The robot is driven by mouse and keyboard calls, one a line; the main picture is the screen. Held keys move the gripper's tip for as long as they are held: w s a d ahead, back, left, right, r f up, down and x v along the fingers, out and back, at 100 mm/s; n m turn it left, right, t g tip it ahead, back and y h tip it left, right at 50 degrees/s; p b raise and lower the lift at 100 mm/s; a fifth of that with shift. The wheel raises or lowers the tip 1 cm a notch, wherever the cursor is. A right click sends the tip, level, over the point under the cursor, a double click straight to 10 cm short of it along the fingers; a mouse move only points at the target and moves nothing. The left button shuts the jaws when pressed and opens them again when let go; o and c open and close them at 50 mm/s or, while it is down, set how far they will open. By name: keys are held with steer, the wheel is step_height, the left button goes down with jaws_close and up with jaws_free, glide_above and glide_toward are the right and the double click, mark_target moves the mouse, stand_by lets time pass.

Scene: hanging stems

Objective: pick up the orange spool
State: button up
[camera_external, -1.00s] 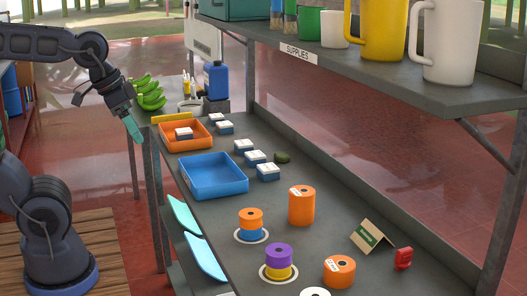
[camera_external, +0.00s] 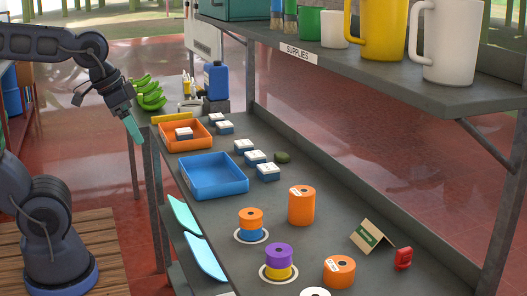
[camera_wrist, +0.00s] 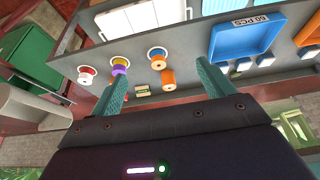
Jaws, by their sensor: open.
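Several orange spools stand on the grey bench. One orange spool (camera_external: 251,216) sits on top of a blue spool (camera_external: 251,234) inside a white ring. A taller orange spool (camera_external: 301,205) stands behind and right of it. A short, wide orange spool (camera_external: 339,271) is near the front. In the wrist view, the stacked orange spool (camera_wrist: 158,64) and the tall orange one (camera_wrist: 168,79) appear between the fingers, at a distance. My gripper (camera_external: 133,129) is open and empty, held high left of the bench, well apart from every spool; its teal fingers (camera_wrist: 162,70) are spread.
A purple spool (camera_external: 278,254) sits on a yellow one (camera_external: 278,272). A blue tray (camera_external: 213,188), an orange tray (camera_external: 205,148) and white-topped boxes lie farther back. A folded card (camera_external: 372,236) and red item (camera_external: 403,258) are at right. The supplies shelf (camera_external: 350,85) overhangs the bench.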

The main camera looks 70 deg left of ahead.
steer(key=shift+w, duration=0.1)
steer(key=n+g, duration=0.5)
steer(key=n, duration=1.3)
glide_above(250, 213)
step_height(250, 213, down, 15)
steer(key=shift+f, duration=5.4)
steer(key=c, duration=1.1)
steer(key=shift+r, duration=0.15)
